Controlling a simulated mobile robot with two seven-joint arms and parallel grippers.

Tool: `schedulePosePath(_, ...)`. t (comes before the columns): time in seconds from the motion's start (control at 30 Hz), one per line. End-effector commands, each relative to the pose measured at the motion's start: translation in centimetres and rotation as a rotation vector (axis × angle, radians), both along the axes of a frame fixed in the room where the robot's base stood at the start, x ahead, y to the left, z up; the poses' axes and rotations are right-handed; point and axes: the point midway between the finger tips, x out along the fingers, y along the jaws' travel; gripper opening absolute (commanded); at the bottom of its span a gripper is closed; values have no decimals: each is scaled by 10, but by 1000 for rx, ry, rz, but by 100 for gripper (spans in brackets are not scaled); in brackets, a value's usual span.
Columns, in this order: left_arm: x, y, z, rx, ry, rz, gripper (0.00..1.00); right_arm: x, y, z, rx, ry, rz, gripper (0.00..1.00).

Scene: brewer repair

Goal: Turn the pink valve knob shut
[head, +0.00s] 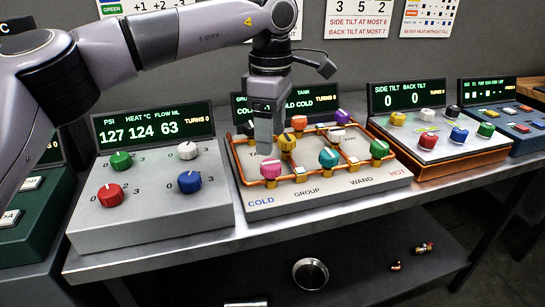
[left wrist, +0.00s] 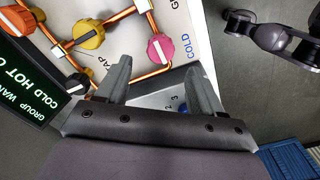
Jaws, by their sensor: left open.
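The pink valve knob (head: 270,170) is at the left front of the pipe panel (head: 335,195), near the word COLD. It also shows in the left wrist view (left wrist: 160,48), with a white bar across its face. My left gripper (head: 264,150) hangs over the panel, just above and beside the pink knob in the head view. In the left wrist view its two fingers (left wrist: 160,66) are apart, with the pink knob just beyond the tips. I cannot tell whether they touch it. No knob is held.
Orange, teal, yellow, green and other knobs stand close by on the copper pipes. A grey panel (head: 150,215) with four-coloured knobs is to the left. A tilt panel (head: 440,150) is to the right. The lower shelf (head: 350,270) holds small loose parts.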

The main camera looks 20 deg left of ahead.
Motion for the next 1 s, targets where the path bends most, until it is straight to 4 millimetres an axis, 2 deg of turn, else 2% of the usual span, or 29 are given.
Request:
schedulePosePath(0.1, -1, 0, -21, 0, 5, -1, 67, 0, 0, -1, 0, 1, 0, 43)
schedulePosePath(0.33, -1, 0, -52, -1, 4, 0, 67, 0, 0, 0, 0, 2, 0, 43)
schedulePosePath(0.5, -1, -1, -61, -2, 3, 0, 67, 0, 0, 0, -1, 2, 1, 43)
schedulePosePath(0.73, -1, -1, -62, -3, 3, 0, 67, -1, 0, -1, -1, 3, 1, 43)
schedulePosePath(0.9, -1, -1, -62, -4, 3, 0, 12, -1, 0, -1, -2, 4, 1, 43)
schedulePosePath(1.0, -1, -1, -62, -4, 3, 0, 11, -1, -1, -1, -2, 4, 0, 43)
